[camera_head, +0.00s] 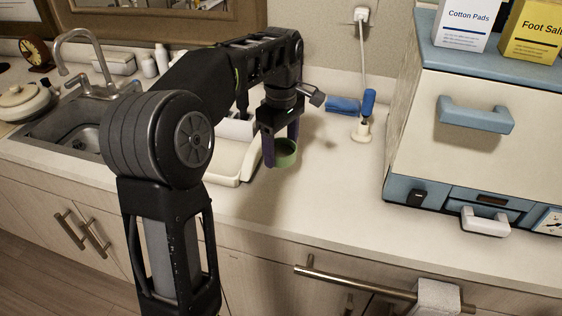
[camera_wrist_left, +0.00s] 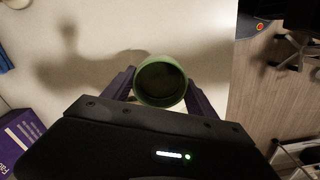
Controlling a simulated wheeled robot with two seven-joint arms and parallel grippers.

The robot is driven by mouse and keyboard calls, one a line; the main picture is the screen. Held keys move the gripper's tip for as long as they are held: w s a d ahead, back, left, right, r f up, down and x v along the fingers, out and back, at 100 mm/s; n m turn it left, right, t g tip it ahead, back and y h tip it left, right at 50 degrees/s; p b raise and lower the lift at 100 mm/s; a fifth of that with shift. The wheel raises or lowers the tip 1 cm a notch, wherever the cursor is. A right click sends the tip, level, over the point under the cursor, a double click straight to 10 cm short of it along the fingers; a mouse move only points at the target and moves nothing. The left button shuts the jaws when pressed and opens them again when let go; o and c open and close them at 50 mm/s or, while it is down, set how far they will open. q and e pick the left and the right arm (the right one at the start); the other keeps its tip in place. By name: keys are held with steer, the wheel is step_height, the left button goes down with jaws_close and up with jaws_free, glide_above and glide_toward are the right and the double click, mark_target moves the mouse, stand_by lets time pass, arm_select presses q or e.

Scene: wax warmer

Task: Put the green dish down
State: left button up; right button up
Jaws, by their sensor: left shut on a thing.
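The small round green dish (camera_head: 286,149) is between the fingers of my left gripper (camera_head: 280,150) in the head view. The gripper is shut on it and holds it upright over the countertop (camera_head: 330,190). In the left wrist view the green dish (camera_wrist_left: 160,80) shows from above with a dark inside, pinched between the two fingers of my left gripper (camera_wrist_left: 160,92). A shadow lies on the pale counter beside it. I cannot tell exactly how far the dish is above the counter. My right gripper is not in view.
A cream tray (camera_head: 236,160) lies left of the gripper, partly hidden by my arm. A blue rolled item (camera_head: 343,105) and a small blue-topped holder (camera_head: 366,115) stand behind. A cream and blue cabinet (camera_head: 480,130) is at right, a sink (camera_head: 75,130) at left. The front counter is clear.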

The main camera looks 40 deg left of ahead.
arm_select(q)
step_height(320, 180, up, 4)
steer(key=shift+f+p, duration=0.2)
steer(key=shift+p, duration=0.85)
steer(key=shift+f, duration=0.15)
